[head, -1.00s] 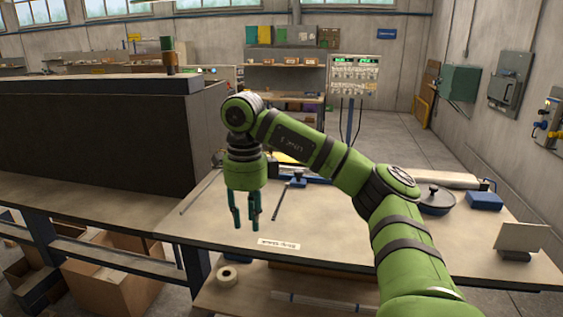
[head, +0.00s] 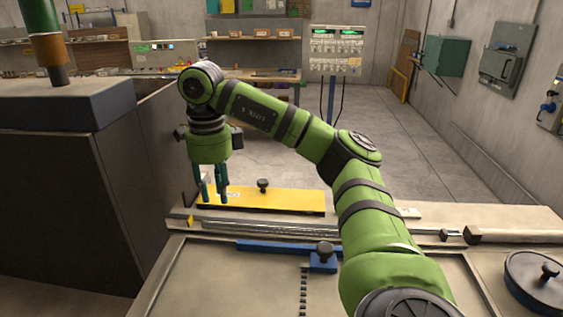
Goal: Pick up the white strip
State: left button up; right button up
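My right gripper (head: 213,187) hangs with its teal fingers pointing down at the left end of a yellow plate (head: 270,200). The fingers are apart, and I see nothing held between them. The fingers cover part of the plate's left end. A small light patch shows on the plate beside the fingers, too small to identify. A small whitish piece (head: 409,212) lies to the right of my forearm; I cannot tell what it is. The labelled white strip is not clearly seen in the head view now. My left gripper is not in view.
A metal rail (head: 300,232) runs across the bench behind a blue bar (head: 285,247) with a black knob. A dark round lidded thing (head: 540,285) is at the lower right. A large dark block (head: 60,180) stands on the left.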

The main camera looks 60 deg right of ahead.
jog(key=shift+r, duration=0.1)
jog(key=shift+s+a, duration=0.3)
jog(key=shift+s+a+f, duration=0.3)
jog(key=shift+f, duration=0.35)
notch_tip(320, 180, down, 4)
jog(key=shift+f+p, duration=0.25)
jog(key=shift+p, duration=0.95)
jog(key=shift+a+f, duration=0.1)
jog(key=shift+f, duration=0.25)
jog(key=shift+w, duration=0.1)
grip_shut()
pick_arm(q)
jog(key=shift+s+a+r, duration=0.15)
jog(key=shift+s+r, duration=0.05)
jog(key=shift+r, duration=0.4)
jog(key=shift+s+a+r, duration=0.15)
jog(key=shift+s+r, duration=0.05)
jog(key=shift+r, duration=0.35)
